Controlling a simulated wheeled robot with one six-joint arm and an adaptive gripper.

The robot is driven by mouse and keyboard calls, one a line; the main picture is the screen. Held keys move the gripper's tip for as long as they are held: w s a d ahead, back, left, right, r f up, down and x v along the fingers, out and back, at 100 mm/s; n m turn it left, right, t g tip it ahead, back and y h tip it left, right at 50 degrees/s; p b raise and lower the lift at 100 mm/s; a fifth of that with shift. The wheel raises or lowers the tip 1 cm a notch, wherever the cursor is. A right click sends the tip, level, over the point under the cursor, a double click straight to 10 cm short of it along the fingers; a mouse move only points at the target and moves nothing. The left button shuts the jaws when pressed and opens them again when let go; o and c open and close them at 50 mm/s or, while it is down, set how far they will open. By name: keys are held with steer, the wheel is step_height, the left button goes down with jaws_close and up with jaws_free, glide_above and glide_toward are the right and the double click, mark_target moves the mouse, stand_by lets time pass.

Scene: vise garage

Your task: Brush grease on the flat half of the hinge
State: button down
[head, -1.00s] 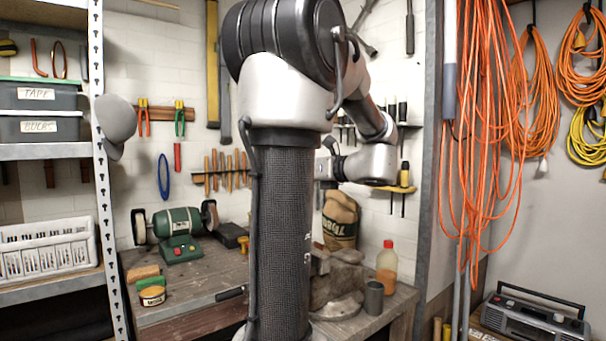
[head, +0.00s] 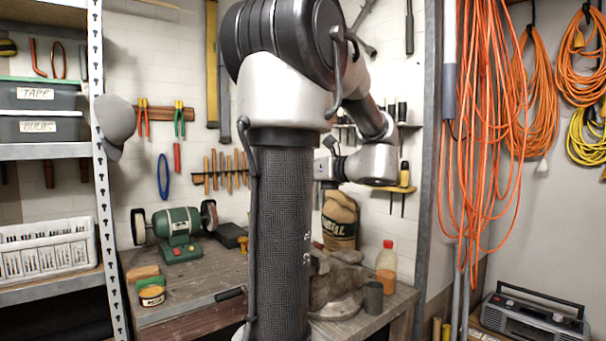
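The hinge and a brush cannot be made out in the head view. A small round tin (head: 152,296) with a yellow-orange label stands at the left front of the workbench (head: 190,312); I cannot tell whether it holds grease. A grey-brown vise (head: 338,286) sits at the right of the bench, its left part hidden by my arm. My arm's upright link crosses the middle of the view.
A green bench grinder (head: 178,234), a tan block (head: 143,272), a sack (head: 340,220), a grey cup (head: 373,298) and an orange bottle (head: 386,266) stand on the bench. Shelves (head: 48,152) are at left. Orange cords (head: 485,130) and a radio (head: 532,322) are at right.

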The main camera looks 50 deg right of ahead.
steer(key=shift+w+d, duration=0.1)
steer(key=shift+w, duration=0.1)
steer(key=shift+s, duration=0.15)
steer(key=shift+s+a+f, duration=0.1)
steer(key=shift+s+a, duration=0.15)
steer(key=shift+s, duration=0.35)
steer(key=shift+w+d, duration=0.2)
steer(key=shift+w, duration=0.5)
steer(key=shift+s, duration=0.1)
steer(key=shift+s+a, duration=0.2)
steer(key=shift+s, duration=0.4)
steer(key=shift+w+d, duration=0.2)
steer(key=shift+w, duration=0.55)
